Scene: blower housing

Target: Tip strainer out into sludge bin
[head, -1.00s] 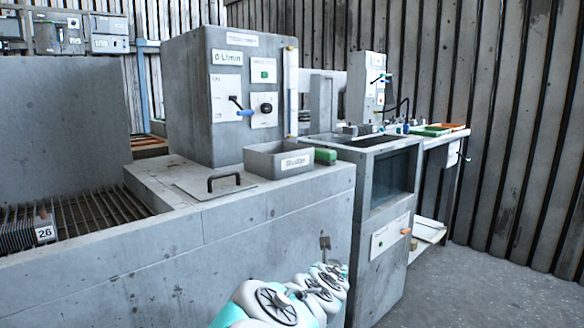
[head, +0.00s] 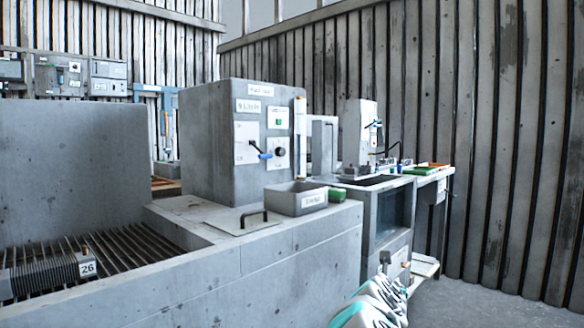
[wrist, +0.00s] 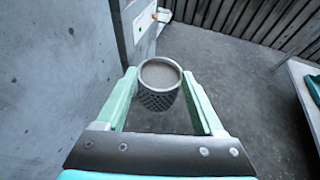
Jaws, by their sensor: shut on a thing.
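My gripper (wrist: 160,76) is shut on the strainer (wrist: 160,98), a round mesh cup, in the wrist view. The strainer hangs upright between the two pale green fingers, over the floor beside a grey wall. Grey matter shows inside its rim. The sludge bin (head: 284,202) is an open grey box with a white label, on the counter in the head view. Its inside is mostly hidden. My arm shows low at the right in the head view, below and right of the bin; the strainer cannot be made out there.
A grey control housing (head: 240,140) stands behind the bin. A green block (head: 337,194) sits at the bin's right end. A black handle (head: 254,216) rises from a plate left of it. A grated trough (head: 90,262) lies at the left. Floor at the right is clear.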

